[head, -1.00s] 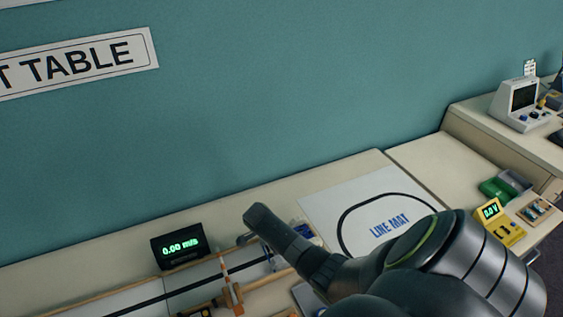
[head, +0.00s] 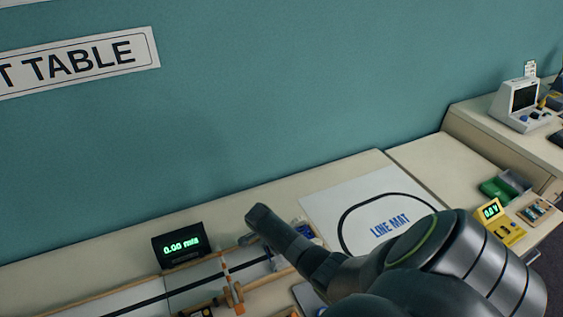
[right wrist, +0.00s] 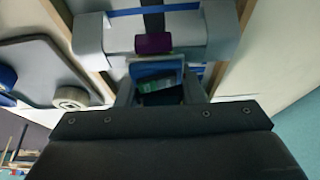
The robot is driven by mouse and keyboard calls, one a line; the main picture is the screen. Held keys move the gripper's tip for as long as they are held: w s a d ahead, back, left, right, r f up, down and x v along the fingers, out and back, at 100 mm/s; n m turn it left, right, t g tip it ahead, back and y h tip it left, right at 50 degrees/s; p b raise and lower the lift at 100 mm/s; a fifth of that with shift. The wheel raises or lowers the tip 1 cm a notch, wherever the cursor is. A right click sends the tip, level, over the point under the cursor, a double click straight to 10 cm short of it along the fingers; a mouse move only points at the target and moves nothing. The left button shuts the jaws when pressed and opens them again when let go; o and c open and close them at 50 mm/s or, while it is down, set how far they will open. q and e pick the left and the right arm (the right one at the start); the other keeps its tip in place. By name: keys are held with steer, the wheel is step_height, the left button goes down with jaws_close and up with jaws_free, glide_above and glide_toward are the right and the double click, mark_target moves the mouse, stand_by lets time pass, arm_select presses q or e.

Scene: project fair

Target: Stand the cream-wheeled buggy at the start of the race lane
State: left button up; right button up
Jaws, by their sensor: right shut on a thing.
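My right gripper (head: 246,240) reaches over the near-right end of the race lane (head: 192,290). In the right wrist view, the gripper (right wrist: 157,88) is shut on a small blue and dark body, apparently the buggy (right wrist: 157,72). A purple cylinder (right wrist: 152,43) shows just beyond that body. Its wheels cannot be made out, and my gripper hides much of it. The held thing is over the pale lane, in line with the black centre line (right wrist: 152,18) and close to blue cross lines. I cannot tell whether it touches the lane. My left gripper is not in view.
The line mat (head: 350,205) lies to the right.

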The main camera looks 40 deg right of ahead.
steer(key=shift+s+d, duration=0.2)
steer(key=shift+d, duration=0.2)
steer(key=o, duration=1.1)
steer(key=shift+s+d+f, duration=0.1)
steer(key=shift+d+f, duration=0.05)
steer(key=shift+d, duration=0.05)
steer(key=shift+o, duration=0.2)
steer(key=shift+a, duration=0.25)
steer(key=shift+w+a+r, duration=0.25)
steer(key=shift+w+r, duration=0.05)
steer(key=shift+r, duration=0.25)
steer(key=v, duration=1.6)
steer(key=shift+s+d+r+p, duration=0.15)
steer(key=shift+d+r+p, duration=0.05)
steer(key=shift+p, duration=0.25)
